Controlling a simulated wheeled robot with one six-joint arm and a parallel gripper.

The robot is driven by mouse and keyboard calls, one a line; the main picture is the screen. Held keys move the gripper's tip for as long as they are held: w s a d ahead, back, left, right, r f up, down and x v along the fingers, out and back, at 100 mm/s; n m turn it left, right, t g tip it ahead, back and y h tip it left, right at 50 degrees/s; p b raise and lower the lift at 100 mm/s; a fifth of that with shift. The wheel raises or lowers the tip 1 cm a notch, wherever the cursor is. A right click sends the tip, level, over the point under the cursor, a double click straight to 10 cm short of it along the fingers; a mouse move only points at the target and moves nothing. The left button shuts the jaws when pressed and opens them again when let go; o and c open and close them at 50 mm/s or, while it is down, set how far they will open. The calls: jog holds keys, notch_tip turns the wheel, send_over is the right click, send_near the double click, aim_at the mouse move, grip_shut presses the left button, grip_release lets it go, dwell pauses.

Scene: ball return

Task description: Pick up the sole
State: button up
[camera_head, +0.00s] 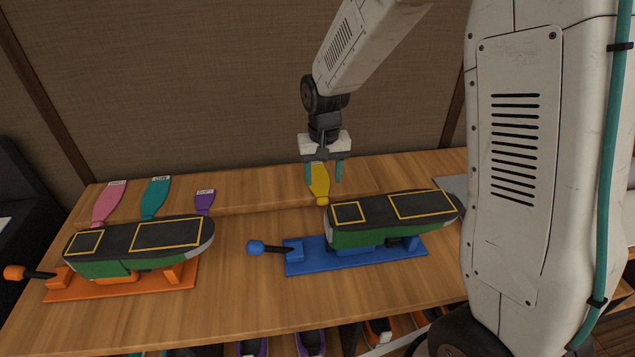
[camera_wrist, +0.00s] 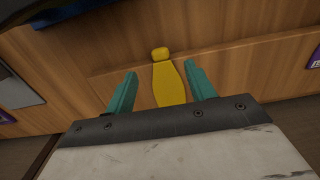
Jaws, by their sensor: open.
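My gripper (camera_head: 323,178) is open and points down above the back of the wooden table. A flat yellow paddle-shaped piece (camera_head: 319,187) lies below it; in the wrist view this yellow piece (camera_wrist: 168,82) shows between the two teal fingers, which appear empty. I cannot tell whether it is the sole. Two green shoe-like forms with dark, yellow-outlined undersides facing up rest on stands: one (camera_head: 340,237) on the blue stand (camera_head: 300,268), one (camera_head: 100,268) on the orange stand (camera_head: 70,294).
Pink (camera_head: 108,204), teal (camera_head: 154,198) and purple (camera_head: 204,203) labelled paddle-shaped pieces lie along the back left. A grey flat item (camera_head: 452,187) lies at the right, partly hidden by my arm. Several shoes sit below the front edge. Bare wood separates the stands.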

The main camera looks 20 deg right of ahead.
aim_at(323, 199)
jog(key=f, duration=0.7)
jog(key=shift+w+f, duration=0.2)
jog(key=shift+f, duration=0.15)
jog(key=c, duration=1)
